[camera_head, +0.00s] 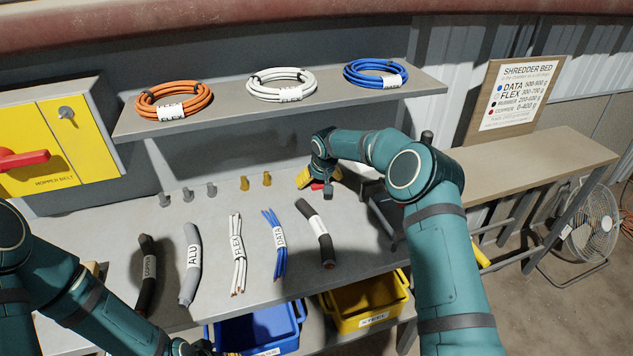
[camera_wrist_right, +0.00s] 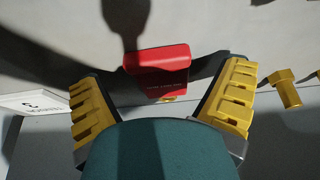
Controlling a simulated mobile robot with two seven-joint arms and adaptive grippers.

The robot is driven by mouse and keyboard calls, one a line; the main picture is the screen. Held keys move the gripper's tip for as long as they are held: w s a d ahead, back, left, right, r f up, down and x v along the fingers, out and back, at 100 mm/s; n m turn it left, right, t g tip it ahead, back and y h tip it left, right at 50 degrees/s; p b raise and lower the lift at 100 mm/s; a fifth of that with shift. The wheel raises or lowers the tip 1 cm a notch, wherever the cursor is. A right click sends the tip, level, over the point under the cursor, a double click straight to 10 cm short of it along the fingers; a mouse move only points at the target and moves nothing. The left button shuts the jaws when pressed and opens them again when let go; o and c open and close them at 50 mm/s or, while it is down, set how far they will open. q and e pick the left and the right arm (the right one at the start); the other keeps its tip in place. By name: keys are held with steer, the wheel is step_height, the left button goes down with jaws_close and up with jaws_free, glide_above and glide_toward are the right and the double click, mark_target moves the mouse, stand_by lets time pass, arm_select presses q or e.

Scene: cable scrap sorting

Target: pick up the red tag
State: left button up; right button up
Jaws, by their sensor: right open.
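The red tag (camera_wrist_right: 157,72) is a flat red piece with small dark print, in the middle of the right wrist view. In the head view only a bit of red (camera_head: 317,186) shows under my right gripper (camera_head: 319,178) at the back of the bench. My right gripper is open, with one yellow finger on each side of the tag and visible gaps between.
Several cable bundles (camera_head: 238,254) lie along the bench front. Small yellow pegs (camera_head: 267,179) stand left of my right gripper. A shelf (camera_head: 225,115) with cable coils runs above. Blue (camera_head: 258,331) and yellow (camera_head: 367,304) bins sit below the front edge.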

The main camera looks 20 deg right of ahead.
steer(key=c, duration=1)
steer(key=shift+r, duration=0.15)
